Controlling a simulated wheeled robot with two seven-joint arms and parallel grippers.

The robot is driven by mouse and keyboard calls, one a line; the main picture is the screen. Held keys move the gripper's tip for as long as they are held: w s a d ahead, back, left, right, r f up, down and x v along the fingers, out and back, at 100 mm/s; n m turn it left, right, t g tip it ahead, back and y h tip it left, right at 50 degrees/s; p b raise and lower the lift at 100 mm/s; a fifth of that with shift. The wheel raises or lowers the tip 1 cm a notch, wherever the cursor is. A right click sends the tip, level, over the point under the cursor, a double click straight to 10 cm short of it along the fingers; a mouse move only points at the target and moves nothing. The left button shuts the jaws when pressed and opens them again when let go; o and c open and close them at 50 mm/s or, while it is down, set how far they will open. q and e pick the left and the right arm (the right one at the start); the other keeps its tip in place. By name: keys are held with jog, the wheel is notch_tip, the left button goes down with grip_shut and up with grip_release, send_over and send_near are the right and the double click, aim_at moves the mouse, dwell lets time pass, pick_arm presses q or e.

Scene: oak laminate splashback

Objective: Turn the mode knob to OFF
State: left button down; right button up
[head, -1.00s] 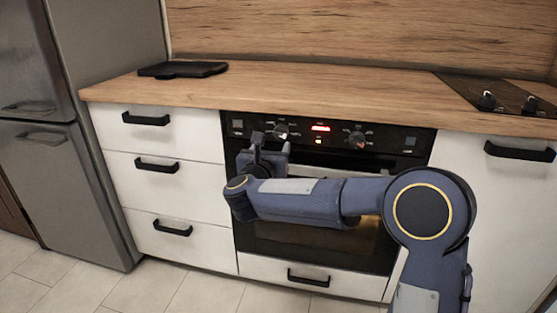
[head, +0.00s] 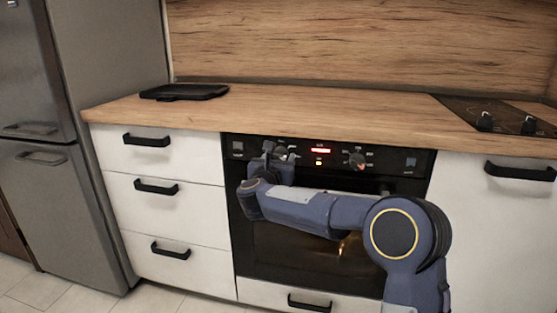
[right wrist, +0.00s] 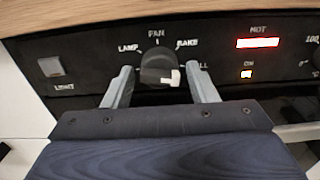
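The mode knob (right wrist: 160,66) is a dark round knob on the black oven panel, with LAMP, FAN and BAKE printed around it and a label ending in LL at its right. Its white mark lies on the lower right side of its face. No OFF label is readable. My right gripper (right wrist: 160,88) is open, one finger on each side of the knob, with visible gaps to it. In the head view my right gripper (head: 275,152) is in front of the left part of the panel and partly hides the knob. My left gripper is out of view.
A red HOT display (right wrist: 258,43) and a lit ON lamp (right wrist: 247,75) are right of the knob. A LIGHT switch (right wrist: 51,67) is at its left. A second knob (head: 356,160) is farther right. The wooden worktop (head: 300,101) overhangs above the panel.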

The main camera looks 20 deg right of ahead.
jog(key=c, duration=0.8)
